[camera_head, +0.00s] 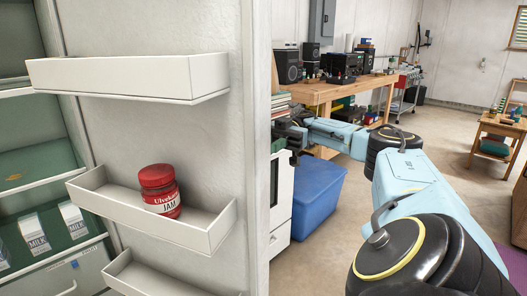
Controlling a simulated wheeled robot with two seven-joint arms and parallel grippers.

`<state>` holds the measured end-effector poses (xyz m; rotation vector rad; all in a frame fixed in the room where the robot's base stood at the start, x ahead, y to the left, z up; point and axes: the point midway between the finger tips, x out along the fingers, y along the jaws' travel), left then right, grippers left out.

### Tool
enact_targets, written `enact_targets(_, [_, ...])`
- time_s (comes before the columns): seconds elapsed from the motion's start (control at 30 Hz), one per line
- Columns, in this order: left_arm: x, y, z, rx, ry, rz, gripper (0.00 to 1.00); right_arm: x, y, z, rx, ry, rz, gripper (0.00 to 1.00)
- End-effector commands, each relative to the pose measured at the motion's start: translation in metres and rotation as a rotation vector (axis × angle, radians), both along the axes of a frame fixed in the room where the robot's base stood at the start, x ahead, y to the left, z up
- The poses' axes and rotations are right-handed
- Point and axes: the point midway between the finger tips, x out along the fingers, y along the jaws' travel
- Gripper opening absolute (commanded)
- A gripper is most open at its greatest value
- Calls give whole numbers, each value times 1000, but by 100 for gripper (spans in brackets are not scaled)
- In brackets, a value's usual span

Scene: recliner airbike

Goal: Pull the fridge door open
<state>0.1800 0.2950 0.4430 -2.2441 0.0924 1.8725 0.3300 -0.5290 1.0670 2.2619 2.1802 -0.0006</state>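The fridge door (200,130) stands open. Its inner face, with white door shelves, fills the left half of the head view. The fridge interior (30,180) shows at the far left. My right arm reaches in from the right to the outer side of the door. The dark end of my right gripper (284,136) is at the door's far edge, partly hidden by it. Its fingers and the handle cannot be made out. My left gripper is not in view.
A red jam jar (160,192) stands on the middle door shelf (205,235). Milk cartons (37,232) stand inside the fridge. Beyond the door are a blue bin (315,192) and a wooden workbench (330,90). Open floor (440,130) lies to the right.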

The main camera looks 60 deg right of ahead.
Motion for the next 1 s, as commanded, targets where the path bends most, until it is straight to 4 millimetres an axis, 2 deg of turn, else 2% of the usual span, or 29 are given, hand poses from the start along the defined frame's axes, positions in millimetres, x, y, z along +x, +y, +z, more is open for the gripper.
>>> enact_targets(0.43, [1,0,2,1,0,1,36,1,-1,1,4,-5,-3,0])
enact_targets(0.47, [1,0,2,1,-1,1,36,1,-1,1,4,-5,-3,23])
enact_targets(0.5, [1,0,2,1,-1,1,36,1,-1,1,4,-5,-3,27])
enact_targets(0.83, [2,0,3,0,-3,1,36,0,-1,3,2,-3,0,27])
enact_targets(0.9, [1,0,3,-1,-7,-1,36,0,-1,8,1,-3,0,27])
enact_targets(1.0, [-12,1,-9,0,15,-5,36,0,0,19,1,-4,0,27])
